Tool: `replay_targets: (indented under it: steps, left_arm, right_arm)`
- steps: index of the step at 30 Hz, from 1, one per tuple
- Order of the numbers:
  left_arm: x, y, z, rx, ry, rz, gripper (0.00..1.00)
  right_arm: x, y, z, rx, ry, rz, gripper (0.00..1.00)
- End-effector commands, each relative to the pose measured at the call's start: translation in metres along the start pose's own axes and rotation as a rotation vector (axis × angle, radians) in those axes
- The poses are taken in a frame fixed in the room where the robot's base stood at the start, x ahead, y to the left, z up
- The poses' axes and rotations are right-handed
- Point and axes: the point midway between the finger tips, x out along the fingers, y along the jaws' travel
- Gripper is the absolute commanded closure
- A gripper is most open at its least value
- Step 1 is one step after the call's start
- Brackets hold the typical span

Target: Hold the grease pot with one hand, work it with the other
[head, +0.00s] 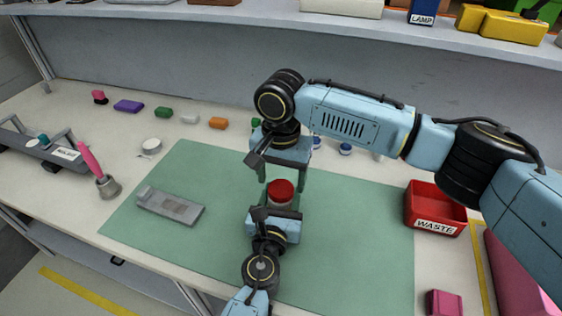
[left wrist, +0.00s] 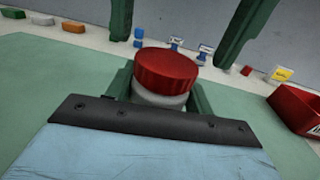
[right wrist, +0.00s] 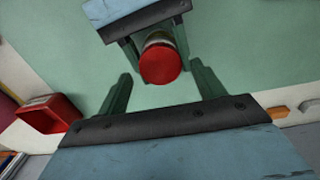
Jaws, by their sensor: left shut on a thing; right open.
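My left gripper (head: 276,208) is shut on the pot's pale body below the lid, coming from the front of the table. My right gripper (head: 284,176) is open above the pot and points down. In the right wrist view its two fingers (right wrist: 160,90) stand apart, with the red lid beyond and between them. They do not appear to touch the lid.
A grey metal part (head: 170,207) lies on the mat's left. A red WASTE bin (head: 435,208) stands right, and a pink block (head: 443,302) front right. A pink-handled brush (head: 92,160) stands in a holder at left. Small coloured blocks (head: 128,106) line the back.

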Motion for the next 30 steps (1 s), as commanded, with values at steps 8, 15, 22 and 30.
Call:
replay_targets:
  steps: [8, 15, 22, 30]
  left_arm:
    - [0.000, 0.000, 0.000, 0.000, 0.000, 0.000, 1.00]
    - [0.000, 0.000, 0.000, 0.000, 0.000, 0.000, 1.00]
    - [0.000, 0.000, 0.000, 0.000, 0.000, 0.000, 1.00]
    - [0.000, 0.000, 0.000, 0.000, 0.000, 0.000, 1.00]
  right_arm:
    - [0.021, 0.000, 0.000, -0.002, 0.000, -0.001, 0.32]
    - [0.022, 0.000, 0.000, -0.002, 0.000, -0.001, 0.32]
    - [0.022, -0.001, 0.000, -0.002, 0.000, -0.001, 0.61]
    - [0.022, -0.001, 0.000, -0.027, 0.000, -0.002, 0.77]
